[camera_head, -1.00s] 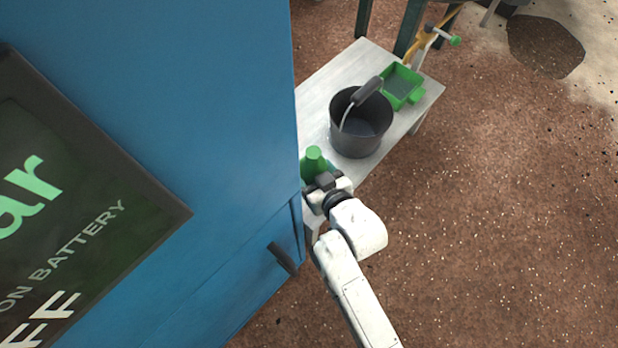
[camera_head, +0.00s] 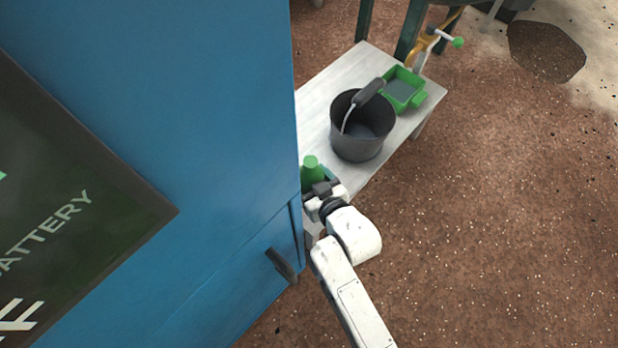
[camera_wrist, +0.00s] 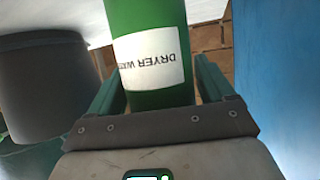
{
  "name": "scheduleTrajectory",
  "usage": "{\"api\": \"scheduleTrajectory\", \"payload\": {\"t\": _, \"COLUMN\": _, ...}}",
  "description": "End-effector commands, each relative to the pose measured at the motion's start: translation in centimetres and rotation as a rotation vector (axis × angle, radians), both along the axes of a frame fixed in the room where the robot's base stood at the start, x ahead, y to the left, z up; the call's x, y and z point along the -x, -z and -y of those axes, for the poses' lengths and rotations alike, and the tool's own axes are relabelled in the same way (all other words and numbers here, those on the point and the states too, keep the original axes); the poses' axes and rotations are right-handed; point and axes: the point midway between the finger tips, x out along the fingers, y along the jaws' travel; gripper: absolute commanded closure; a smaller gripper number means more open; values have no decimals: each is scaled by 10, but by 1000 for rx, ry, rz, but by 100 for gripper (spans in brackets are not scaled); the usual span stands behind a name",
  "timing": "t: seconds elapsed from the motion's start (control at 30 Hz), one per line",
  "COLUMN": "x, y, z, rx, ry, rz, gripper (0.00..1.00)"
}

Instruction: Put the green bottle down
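The green bottle (camera_head: 311,172) is at the near left end of the grey-white table, close to the blue cabinet's edge. My gripper (camera_head: 326,188) is at its near side and hides its lower part. In the wrist view the bottle (camera_wrist: 152,25) fills the space between my two green fingers (camera_wrist: 160,88), which look shut on it. Its white label (camera_wrist: 150,58) reads upside down there. I cannot tell whether the bottle's base touches the table (camera_head: 322,90).
A black bucket (camera_head: 360,138) stands on the table just beyond the bottle. A green tray (camera_head: 402,92) is behind it. The blue cabinet (camera_head: 220,110) with a dark handle (camera_head: 282,265) rises close on the left. Brown ground (camera_head: 500,220) on the right is open.

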Motion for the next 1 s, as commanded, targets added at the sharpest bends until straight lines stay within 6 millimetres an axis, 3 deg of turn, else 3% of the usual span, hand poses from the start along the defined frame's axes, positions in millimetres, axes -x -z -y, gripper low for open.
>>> {"api": "scheduleTrajectory", "payload": {"t": 0.13, "x": 0, "y": 0, "z": 0, "rx": 0, "ry": 0, "rz": 0, "gripper": 6}}
{"api": "scheduleTrajectory", "payload": {"t": 0.43, "x": 1, "y": -5, "z": 0, "rx": 0, "ry": 0, "rz": 0, "gripper": 6}}
{"api": "scheduleTrajectory", "payload": {"t": 1.0, "x": 79, "y": -43, "z": 53, "rx": 1, "ry": -1, "rz": -3, "gripper": 6}}
